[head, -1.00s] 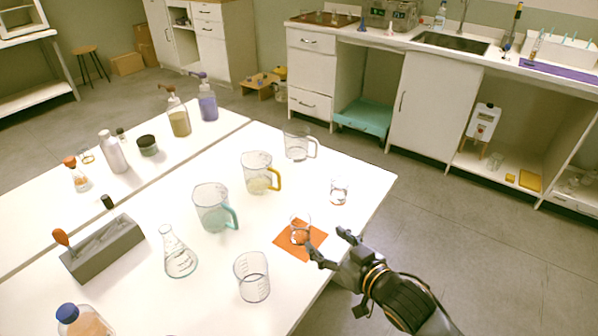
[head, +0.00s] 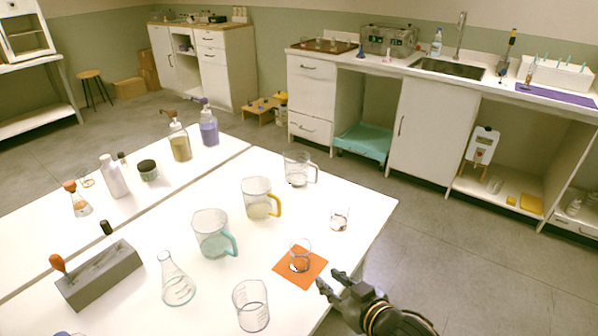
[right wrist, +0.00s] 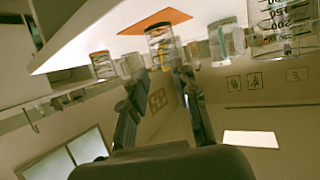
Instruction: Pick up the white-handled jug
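The white-handled jug (head: 298,170) is a clear jug with a pale handle on its right side. It stands upright near the far right edge of the white table (head: 365,200), behind the yellow-handled jug (head: 258,198) and the teal-handled jug (head: 212,234). My right gripper (head: 329,279) is at the table's right edge, beside the orange mat, well short of the white-handled jug. Its fingers are apart with nothing between them; they also show apart in the right wrist view (right wrist: 160,82). I cannot pick out the white-handled jug for sure in that view. My left gripper is out of view.
A small beaker (head: 299,256) stands on the orange mat (head: 284,272). Another small glass (head: 339,217) is near the right edge. A beaker (head: 250,305), a conical flask (head: 177,285) and a grey rack (head: 98,277) stand at the front. Open floor lies right of the table.

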